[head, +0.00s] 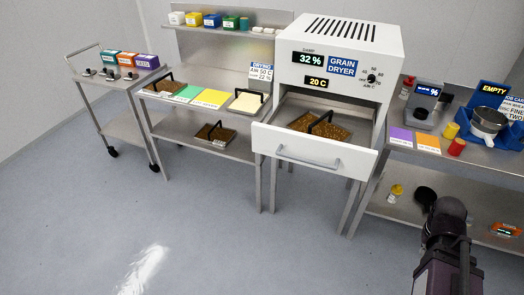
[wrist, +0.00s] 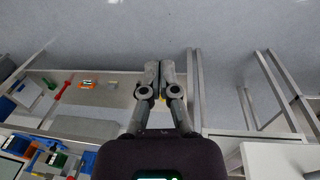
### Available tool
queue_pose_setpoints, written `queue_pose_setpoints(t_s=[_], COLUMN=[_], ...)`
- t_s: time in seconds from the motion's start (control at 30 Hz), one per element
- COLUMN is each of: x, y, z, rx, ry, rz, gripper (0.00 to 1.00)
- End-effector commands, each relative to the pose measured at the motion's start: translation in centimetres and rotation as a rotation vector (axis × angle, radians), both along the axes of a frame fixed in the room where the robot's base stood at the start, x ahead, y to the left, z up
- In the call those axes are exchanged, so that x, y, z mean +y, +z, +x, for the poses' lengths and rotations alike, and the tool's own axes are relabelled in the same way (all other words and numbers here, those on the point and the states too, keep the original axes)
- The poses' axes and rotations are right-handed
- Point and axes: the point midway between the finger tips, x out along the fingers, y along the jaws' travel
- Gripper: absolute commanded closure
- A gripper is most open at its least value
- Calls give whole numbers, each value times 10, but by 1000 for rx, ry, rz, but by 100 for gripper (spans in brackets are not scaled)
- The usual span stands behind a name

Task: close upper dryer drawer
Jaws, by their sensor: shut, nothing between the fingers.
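The white grain dryer (head: 338,62) stands right of centre in the head view. Its drawer (head: 312,150) is pulled out, with a grey bar handle (head: 308,158) across the white front. A tray of brown grain (head: 320,131) with a black handle lies in the drawer. In the wrist view my gripper (wrist: 160,65) has its two fingers together, with nothing between them. In the head view my arm is at the lower right, to the right of the drawer and apart from it.
A steel bench (head: 483,153) right of the dryer carries a blue bin, jars and coloured cards, with a lower shelf (head: 400,206) beneath. A steel table with trays (head: 160,92) stands left of the dryer, and a cart (head: 120,84) is farther left. The front floor is clear.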

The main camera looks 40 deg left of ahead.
Motion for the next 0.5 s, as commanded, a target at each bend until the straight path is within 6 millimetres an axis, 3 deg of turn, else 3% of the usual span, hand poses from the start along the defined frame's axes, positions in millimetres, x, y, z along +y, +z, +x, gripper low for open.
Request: queue_pose_setpoints(t_s=[0.2, 0.5], x=[37, 101], y=[-18, -27], z=[30, 65], rx=[-58, -134], ry=[271, 671], rz=[-157, -404], gripper=[100, 100])
